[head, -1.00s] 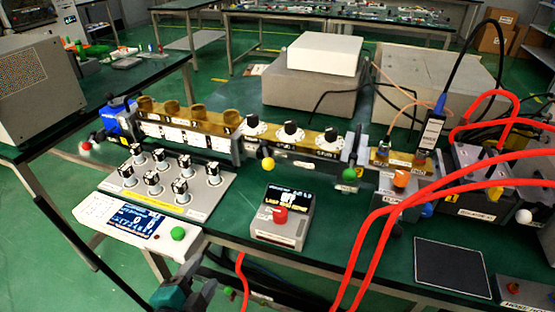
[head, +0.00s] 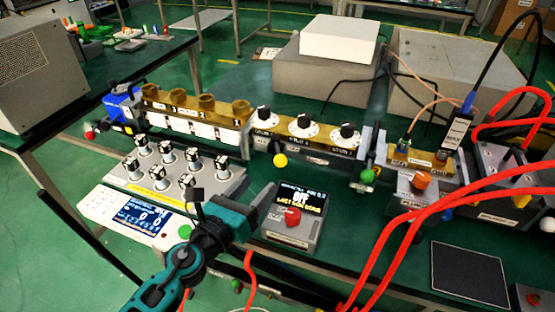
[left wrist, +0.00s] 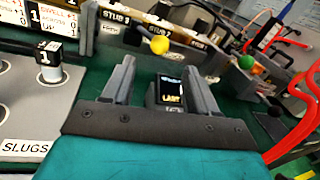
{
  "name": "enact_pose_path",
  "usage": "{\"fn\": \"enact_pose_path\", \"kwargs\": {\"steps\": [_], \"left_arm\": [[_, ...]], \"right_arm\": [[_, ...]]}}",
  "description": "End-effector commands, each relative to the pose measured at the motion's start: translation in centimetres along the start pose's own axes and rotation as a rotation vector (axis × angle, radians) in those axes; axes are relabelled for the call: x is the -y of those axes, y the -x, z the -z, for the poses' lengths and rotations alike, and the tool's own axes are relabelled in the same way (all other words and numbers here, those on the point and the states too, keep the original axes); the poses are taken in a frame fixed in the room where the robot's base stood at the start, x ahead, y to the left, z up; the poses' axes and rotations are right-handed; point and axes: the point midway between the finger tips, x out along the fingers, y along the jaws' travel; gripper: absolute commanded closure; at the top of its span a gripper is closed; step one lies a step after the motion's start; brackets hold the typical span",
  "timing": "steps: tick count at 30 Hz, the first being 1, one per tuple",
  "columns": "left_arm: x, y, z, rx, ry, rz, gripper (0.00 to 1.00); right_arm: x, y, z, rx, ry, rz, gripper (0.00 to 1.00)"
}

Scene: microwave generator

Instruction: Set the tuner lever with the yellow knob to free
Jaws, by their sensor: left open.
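The yellow knob (head: 280,160) is a small ball below the front of the brass tuner section with white dials (head: 304,127). Its lever is mostly hidden. The yellow knob also shows in the left wrist view (left wrist: 159,45), beyond my fingers and near the middle of the gap between them. My left gripper (head: 233,192) is in front of the tuner, over the gap between the slug panel and the display box, short of the knob and not touching it. In the left wrist view its two fingers (left wrist: 159,68) are apart, with nothing between them. My right gripper is not in view.
A display box with a red knob (head: 292,216) stands just right of my left gripper. A slug panel (head: 215,195) is on its left. A green knob (head: 367,175) is farther right. Red hoses (head: 400,225) cross the right side.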

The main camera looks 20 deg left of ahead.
Motion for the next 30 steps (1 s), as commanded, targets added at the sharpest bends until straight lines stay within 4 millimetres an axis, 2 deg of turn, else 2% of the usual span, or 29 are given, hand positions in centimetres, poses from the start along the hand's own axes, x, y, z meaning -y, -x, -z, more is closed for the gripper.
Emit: {"fn": "enact_pose_path", "kwargs": {"steps": [1,6,13,18,27,30], "left_arm": [[0.1,-1.1,-0.4,0.003,0.002,0.000,0.42],[0.1,-4.3,-0.3,0.002,0.003,0.001,0.42],[0.0,-7.6,-0.1,0.002,0.004,0.000,0.42],[0.0,-8.7,0.0,0.000,0.004,0.000,0.42],[0.0,-8.9,0.0,0.000,0.004,0.000,0.42],[0.0,-8.8,0.0,0.000,0.004,0.000,0.49]], "right_arm": [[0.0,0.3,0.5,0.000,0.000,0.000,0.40],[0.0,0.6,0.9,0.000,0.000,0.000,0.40],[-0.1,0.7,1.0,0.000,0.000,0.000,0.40],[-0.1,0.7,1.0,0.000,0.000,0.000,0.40],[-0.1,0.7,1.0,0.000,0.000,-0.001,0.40],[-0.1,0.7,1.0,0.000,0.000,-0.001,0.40]]}}
